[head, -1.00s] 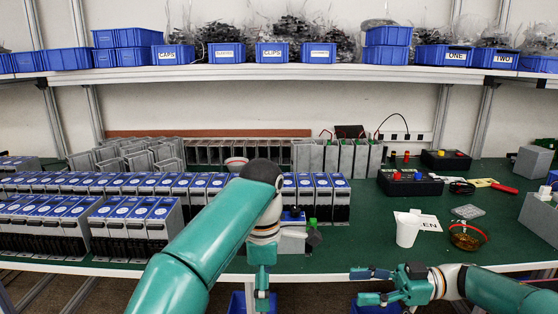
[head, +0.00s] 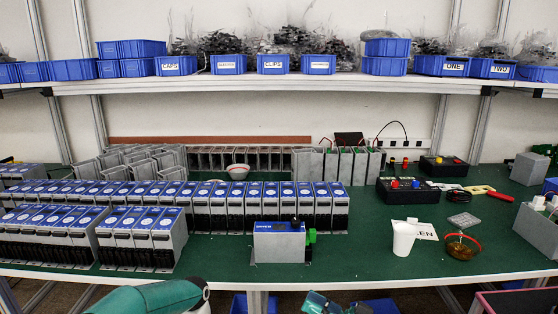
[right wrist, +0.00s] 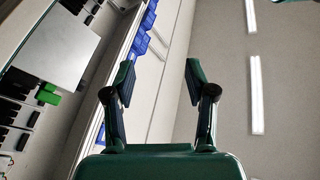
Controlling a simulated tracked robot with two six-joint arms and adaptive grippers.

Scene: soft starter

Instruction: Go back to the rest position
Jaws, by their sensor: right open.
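My right gripper (head: 335,303) is low at the bottom edge of the head view, in front of the table and partly cut off. In the right wrist view its two fingers (right wrist: 158,85) are apart with nothing between them. A teal link of my left arm shows at the bottom left of the head view; the left gripper itself is not visible. A soft starter unit (head: 280,243) with a blue top and a green connector at its right side stands alone near the front middle of the green table (head: 340,262). Neither arm touches it.
Rows of blue-topped units (head: 140,240) fill the table's left side. A white cup (head: 403,238), an amber bowl (head: 460,247) and a black box with coloured terminals (head: 408,190) stand on the right. Blue bins (head: 272,64) line the shelf. Blue containers sit under the front edge.

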